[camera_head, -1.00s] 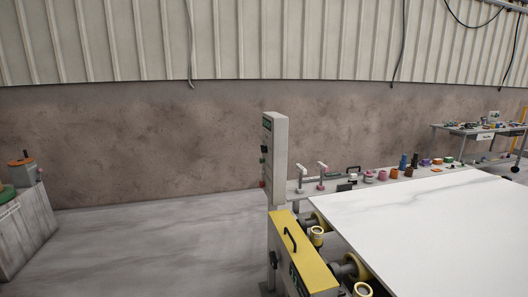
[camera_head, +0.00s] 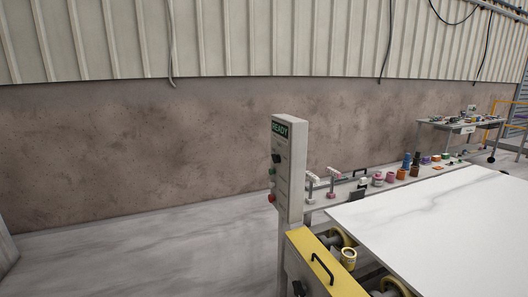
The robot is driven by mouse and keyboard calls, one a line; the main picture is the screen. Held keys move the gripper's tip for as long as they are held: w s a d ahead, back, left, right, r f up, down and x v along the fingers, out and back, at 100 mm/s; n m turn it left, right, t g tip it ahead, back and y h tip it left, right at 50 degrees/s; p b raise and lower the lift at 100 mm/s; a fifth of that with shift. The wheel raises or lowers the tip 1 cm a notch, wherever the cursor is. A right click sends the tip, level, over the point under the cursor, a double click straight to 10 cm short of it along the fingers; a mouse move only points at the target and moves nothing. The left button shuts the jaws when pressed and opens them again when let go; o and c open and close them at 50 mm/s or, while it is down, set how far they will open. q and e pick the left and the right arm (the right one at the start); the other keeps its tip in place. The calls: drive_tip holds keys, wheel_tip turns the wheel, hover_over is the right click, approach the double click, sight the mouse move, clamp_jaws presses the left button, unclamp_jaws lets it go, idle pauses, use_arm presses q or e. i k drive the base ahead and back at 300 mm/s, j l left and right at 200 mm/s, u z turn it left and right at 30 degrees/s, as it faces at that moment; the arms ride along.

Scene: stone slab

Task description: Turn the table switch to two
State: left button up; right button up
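A grey upright control box (camera_head: 287,168) stands at the near left corner of the slab table. Its narrow left-facing panel carries a green READY display (camera_head: 281,129) at the top. Below it are a black knob (camera_head: 276,158), which looks like a rotary switch, a green button (camera_head: 272,171) and a red button (camera_head: 271,197). Another black knob (camera_head: 298,288) shows low on the table's end at the bottom edge. The knobs' settings are too small to read. Neither gripper is in view.
A white stone slab (camera_head: 440,220) lies on the table, with a yellow handled cover (camera_head: 325,262) at its near corner. Several coloured tool heads line the back rail (camera_head: 345,200). A cluttered workbench (camera_head: 450,126) stands far right. The floor (camera_head: 150,260) at left is clear.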

sight(276, 160)
drive_tip(key=i+j+z, duration=0.1)
drive_tip(key=i+j, duration=0.15)
drive_tip(key=j, duration=0.15)
drive_tip(key=i+j, duration=0.2)
drive_tip(key=j, duration=0.2)
drive_tip(key=i+j+z, duration=0.15)
drive_tip(key=j, duration=0.3)
drive_tip(key=i+j+z, duration=0.1)
drive_tip(key=i+j, duration=0.15)
drive_tip(key=j, duration=0.15)
drive_tip(key=i+j, duration=0.2)
drive_tip(key=j, duration=0.25)
drive_tip(key=i+j+z, duration=0.15)
drive_tip(key=j, duration=0.3)
drive_tip(key=i+j+z, duration=0.1)
drive_tip(key=j, duration=0.4)
drive_tip(key=i+j, duration=0.2)
drive_tip(key=j, duration=0.3)
drive_tip(key=l+z, duration=0.05)
